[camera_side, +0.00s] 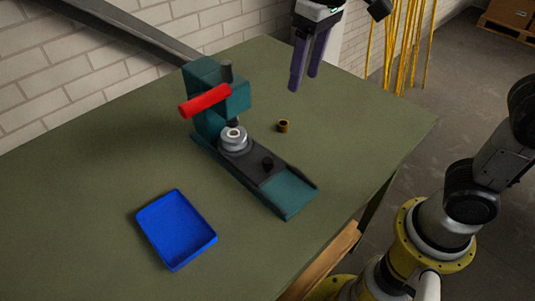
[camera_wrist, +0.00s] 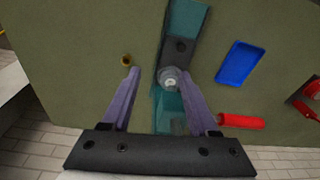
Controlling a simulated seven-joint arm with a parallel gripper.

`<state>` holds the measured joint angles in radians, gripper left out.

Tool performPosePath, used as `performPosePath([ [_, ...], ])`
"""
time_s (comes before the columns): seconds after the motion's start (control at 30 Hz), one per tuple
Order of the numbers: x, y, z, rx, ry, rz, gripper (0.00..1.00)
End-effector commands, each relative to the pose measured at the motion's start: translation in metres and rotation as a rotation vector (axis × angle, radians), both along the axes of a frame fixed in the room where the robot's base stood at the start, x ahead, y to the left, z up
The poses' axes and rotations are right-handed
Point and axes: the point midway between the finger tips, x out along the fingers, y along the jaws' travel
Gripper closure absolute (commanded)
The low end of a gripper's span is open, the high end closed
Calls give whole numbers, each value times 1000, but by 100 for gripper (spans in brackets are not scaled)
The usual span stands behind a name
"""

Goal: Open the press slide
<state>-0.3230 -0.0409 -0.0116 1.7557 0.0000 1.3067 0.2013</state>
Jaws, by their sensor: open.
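The teal press (camera_side: 205,110) stands on the green table with a red handle (camera_side: 206,101) sticking out from its head. Its dark slide (camera_side: 262,168) lies on the teal base, with a small black knob (camera_side: 267,163) on top. A silver round fixture (camera_side: 234,138) sits at the slide's rear end, beneath the press head. My gripper (camera_side: 303,78) is open and empty, in the air behind and to the right of the press. In the wrist view its purple fingers (camera_wrist: 166,103) appear on either side of the press, with the silver fixture (camera_wrist: 171,78) between them.
A blue tray (camera_side: 176,229) lies on the table in front of the press. A small brass bushing (camera_side: 283,126) stands to the right of the press. A brick wall is behind the table. The table's right side is clear.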

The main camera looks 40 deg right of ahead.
Motion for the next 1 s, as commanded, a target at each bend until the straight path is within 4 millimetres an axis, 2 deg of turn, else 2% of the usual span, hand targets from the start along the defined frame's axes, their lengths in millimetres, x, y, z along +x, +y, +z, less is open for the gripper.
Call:
performPosePath([
  [0.03,11,16,-8,-10,28,31,40],
  [0.1,21,33,-19,-22,57,65,40],
  [0.2,27,51,-34,-36,90,104,40],
  [0.3,27,61,-46,-48,118,129,40],
  [0.47,25,65,-56,-52,125,141,40],
  [0.57,24,65,-70,-53,127,140,40],
  [1.0,24,64,-154,-53,126,139,40],
])
